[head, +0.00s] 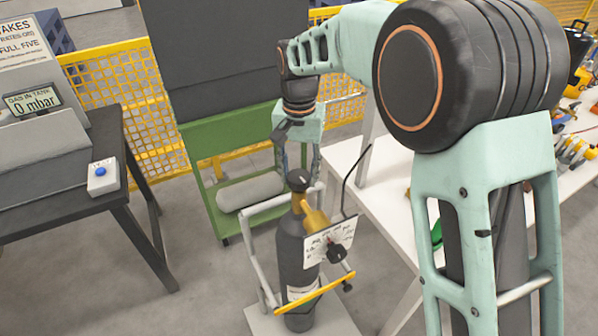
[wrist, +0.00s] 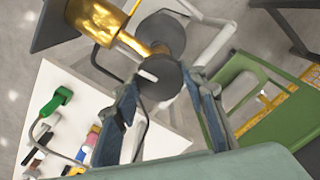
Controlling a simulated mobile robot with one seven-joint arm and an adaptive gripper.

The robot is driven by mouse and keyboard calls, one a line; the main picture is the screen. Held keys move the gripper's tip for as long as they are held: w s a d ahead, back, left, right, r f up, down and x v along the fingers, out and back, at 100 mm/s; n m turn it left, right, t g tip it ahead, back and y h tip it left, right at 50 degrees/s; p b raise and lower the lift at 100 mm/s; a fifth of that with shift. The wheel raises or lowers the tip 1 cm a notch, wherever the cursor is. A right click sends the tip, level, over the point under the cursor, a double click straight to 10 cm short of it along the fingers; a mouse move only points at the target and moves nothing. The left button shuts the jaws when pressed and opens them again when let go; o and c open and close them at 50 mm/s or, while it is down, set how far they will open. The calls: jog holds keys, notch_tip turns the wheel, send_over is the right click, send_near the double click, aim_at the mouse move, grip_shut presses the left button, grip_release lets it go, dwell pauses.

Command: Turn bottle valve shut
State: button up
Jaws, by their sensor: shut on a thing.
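A dark gas bottle (head: 292,262) stands upright in a pale frame with a yellow bar across its front. Its round black valve knob (head: 299,181) sits on top, above a brass fitting (head: 314,216). In the wrist view the knob (wrist: 162,84) shows a pale mark on its face, and the brass fitting (wrist: 105,22) is at upper left. My gripper (head: 300,166) reaches down from above, with its fingers either side of the knob. The fingers (wrist: 166,82) are shut on the knob, which partly shows between their blue pads.
A white card with a dial (head: 330,241) hangs beside the bottle. A white table (head: 378,205) with tools stands close on the right. A green cart (head: 208,150) is behind. At left, a dark table (head: 70,195) bears a blue-button box (head: 101,176) and a display (head: 32,104) reading "0 mbar".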

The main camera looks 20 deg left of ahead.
aim_at(299, 176)
jog(key=shift+m, duration=0.7)
jog(key=o, duration=1.2)
jog(key=shift+c, duration=0.2)
notch_tip(299, 176, up, 12)
